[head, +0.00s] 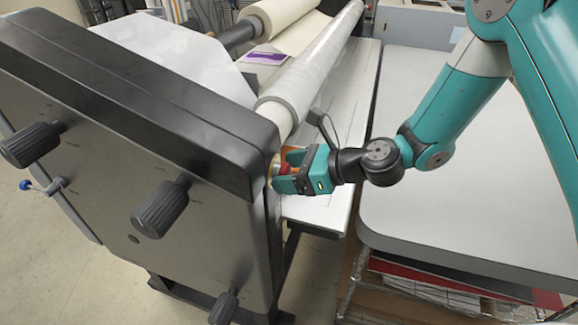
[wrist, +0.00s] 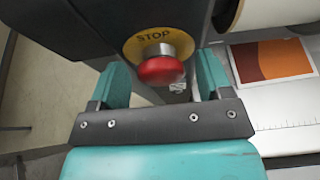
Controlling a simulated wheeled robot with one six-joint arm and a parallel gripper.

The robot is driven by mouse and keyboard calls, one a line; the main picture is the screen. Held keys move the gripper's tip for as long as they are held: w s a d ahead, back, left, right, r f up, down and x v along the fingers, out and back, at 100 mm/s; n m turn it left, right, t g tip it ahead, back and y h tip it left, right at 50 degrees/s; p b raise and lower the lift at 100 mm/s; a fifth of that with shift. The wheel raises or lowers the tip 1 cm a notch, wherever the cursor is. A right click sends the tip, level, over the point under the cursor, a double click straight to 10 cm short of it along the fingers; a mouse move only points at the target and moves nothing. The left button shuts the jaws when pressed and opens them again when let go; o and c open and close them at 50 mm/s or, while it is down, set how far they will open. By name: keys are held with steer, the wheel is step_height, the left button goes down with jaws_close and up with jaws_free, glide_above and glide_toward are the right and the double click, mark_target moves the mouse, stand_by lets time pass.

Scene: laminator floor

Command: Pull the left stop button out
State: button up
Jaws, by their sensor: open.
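The stop button is a red mushroom head (wrist: 162,71) on a silver stem, with a yellow ring (wrist: 135,48) marked STOP behind it. It sits on the dark end housing of the laminator. In the wrist view my gripper (wrist: 162,82) is open, with one teal finger on each side of the red head and visible gaps between. In the head view my gripper (head: 280,177) reaches the housing's inner side, and its fingers mostly hide the button. A bit of red shows between them. Only one stop button is visible.
The dark laminator housing (head: 215,150) with black knobs (head: 160,208) stands at left. A film-wrapped roller (head: 300,85) runs just above my gripper. An orange-brown print (wrist: 272,60) lies on the white bed. A grey-topped table (head: 470,170) stands at right, below my arm.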

steer(key=shift+a, duration=0.1)
steer(key=c, duration=1.2)
steer(key=shift+s+d+f, duration=0.1)
steer(key=shift+s+d, duration=0.1)
steer(key=shift+d, duration=0.4)
steer(key=shift+c, duration=0.3)
steer(key=o, duration=1.3)
steer(key=shift+d, duration=0.1)
steer(key=shift+c, duration=0.2)
steer(key=b+v, duration=0.3)
steer(key=v, duration=1.4)
steer(key=shift+d, duration=0.2)
